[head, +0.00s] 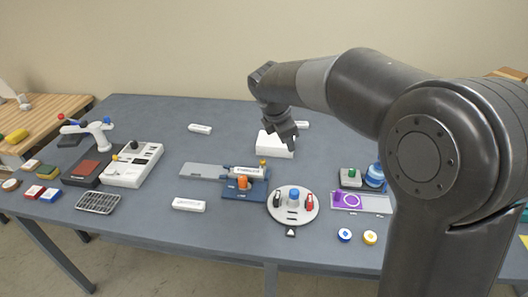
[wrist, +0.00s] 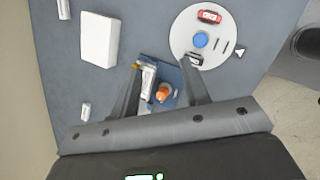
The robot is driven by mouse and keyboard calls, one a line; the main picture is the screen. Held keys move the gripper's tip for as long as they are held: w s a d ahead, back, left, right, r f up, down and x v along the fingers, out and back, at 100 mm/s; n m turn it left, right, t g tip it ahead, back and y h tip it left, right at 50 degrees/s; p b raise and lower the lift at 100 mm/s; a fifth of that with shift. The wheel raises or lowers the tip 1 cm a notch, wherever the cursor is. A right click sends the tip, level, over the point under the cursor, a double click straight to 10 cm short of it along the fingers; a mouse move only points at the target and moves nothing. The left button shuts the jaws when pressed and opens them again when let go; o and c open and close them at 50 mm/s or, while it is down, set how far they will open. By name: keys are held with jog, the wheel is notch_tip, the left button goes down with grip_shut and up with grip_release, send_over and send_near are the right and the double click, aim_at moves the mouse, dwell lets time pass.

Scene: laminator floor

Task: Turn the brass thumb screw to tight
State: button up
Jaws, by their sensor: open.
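The brass thumb screw (head: 263,162) shows as a small yellow-brass head at the back right of a blue fixture (head: 240,194) on the table. In the wrist view a small brass tip (wrist: 136,66) shows beside my left-hand finger. The fixture carries a white lettered block (head: 246,172) and an orange knob (head: 243,183); the knob also shows in the wrist view (wrist: 163,93). My gripper (head: 291,143) is open and empty. It hangs above the table, behind and right of the fixture in the head view. In the wrist view its fingers spread across the fixture from above.
A round white plate (head: 284,213) with a blue knob and red and black pieces stands right of the fixture. A white box (head: 272,148) stands behind. A grey plate (head: 203,171) extends left of the fixture. Small blue and yellow rings (head: 369,238) lie front right.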

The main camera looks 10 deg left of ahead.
aim_at(262, 161)
jog(key=w+a+f+n, duration=0.8)
jog(key=a+f, duration=0.1)
jog(key=a, duration=0.1)
jog(key=x, duration=1)
jog(key=shift+w+a+f, duration=0.1)
jog(key=shift+w+a, duration=0.05)
jog(key=shift+a, duration=0.2)
grip_shut()
